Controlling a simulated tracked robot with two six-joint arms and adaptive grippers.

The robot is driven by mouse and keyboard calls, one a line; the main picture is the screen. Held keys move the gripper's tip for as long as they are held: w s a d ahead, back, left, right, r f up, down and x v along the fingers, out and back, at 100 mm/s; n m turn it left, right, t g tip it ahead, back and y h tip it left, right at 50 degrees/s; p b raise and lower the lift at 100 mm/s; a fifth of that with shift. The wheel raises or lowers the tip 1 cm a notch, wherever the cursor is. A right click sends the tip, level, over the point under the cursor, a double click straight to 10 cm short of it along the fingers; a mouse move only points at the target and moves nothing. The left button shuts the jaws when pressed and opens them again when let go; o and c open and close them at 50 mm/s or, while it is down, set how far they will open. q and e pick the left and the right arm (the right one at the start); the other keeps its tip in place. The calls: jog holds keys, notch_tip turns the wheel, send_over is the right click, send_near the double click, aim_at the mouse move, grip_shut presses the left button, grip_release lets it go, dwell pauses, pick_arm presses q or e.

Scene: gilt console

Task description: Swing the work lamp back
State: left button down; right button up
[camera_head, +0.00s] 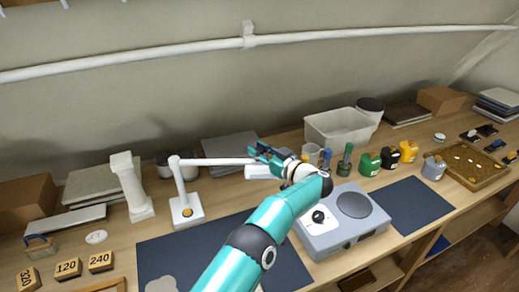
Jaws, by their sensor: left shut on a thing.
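The white work lamp (186,190) stands on the bench left of the middle, with a square base, an upright post and a long horizontal arm pointing right. Its white head (257,173) is at the right end of that arm, partly hidden by my gripper. My left gripper (262,155) is shut on the work lamp near the end of its arm; the exact contact is hard to see. My teal left arm reaches up from the bottom middle. My right gripper is not in view.
A grey hot plate (340,235) stands right of my arm, between dark mats (412,203). Behind are a pale bin (340,128) and several coloured bottles (369,164). A white column (132,188) stands left of the lamp, with numbered blocks (68,268) in front.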

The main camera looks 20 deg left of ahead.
pick_arm(q)
jog(key=shift+a, duration=0.15)
jog(key=c, duration=0.8)
grip_release()
jog(key=v, duration=1.2)
